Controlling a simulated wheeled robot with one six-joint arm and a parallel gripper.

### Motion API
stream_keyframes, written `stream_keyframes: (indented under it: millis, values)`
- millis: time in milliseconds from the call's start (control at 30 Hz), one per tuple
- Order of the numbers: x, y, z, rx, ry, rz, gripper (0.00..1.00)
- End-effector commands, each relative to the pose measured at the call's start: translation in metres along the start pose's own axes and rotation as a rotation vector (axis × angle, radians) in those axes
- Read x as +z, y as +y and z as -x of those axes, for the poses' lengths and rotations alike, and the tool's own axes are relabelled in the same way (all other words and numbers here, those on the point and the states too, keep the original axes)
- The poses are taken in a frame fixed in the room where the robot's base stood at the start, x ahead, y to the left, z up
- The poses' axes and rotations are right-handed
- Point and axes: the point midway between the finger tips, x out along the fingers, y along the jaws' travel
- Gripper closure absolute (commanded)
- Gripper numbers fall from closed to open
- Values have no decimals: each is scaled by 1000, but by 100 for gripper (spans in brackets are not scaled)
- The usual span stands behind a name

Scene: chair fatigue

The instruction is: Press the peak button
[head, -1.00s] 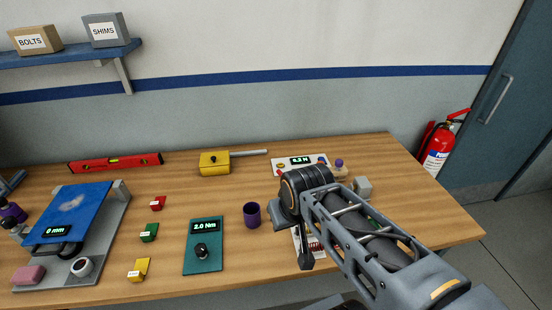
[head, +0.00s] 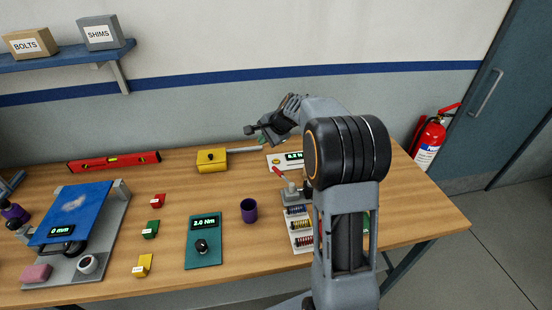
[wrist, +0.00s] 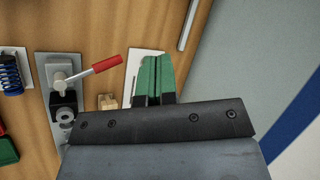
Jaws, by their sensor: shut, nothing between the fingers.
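A white meter panel (head: 274,159) with a lit display (head: 294,156) lies at the back of the table in the head view. My arm hides its right part. I cannot pick out a button marked peak. My gripper (head: 262,139) is above the back of the table, near the panel's upper left. In the wrist view its green fingers (wrist: 157,57) are shut together with nothing between them. They cover part of a white panel (wrist: 134,72) below them. I cannot tell the gap between fingertips and panel.
A clamp with a red handle (head: 278,170) stands in front of the meter; the handle also shows in the wrist view (wrist: 105,65). A yellow tool (head: 212,160) with a grey bar lies left. A purple cup (head: 249,211) and teal torque unit (head: 204,242) stand nearer.

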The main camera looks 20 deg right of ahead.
Motion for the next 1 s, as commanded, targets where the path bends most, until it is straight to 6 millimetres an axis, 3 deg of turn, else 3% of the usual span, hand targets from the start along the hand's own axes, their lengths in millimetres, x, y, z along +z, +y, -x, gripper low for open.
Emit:
stream_keyframes:
  millis: [33, 200, 400, 600, 1000]
  values:
    - [-22, -6, -14, -20, -6, -95, 100]
    - [-76, -15, -53, -99, -26, -364, 100]
    - [-112, -13, -79, -153, -40, -541, 100]
    - [-122, -12, -86, -170, -46, -595, 100]
    - [-122, -11, -88, -169, -46, -594, 100]
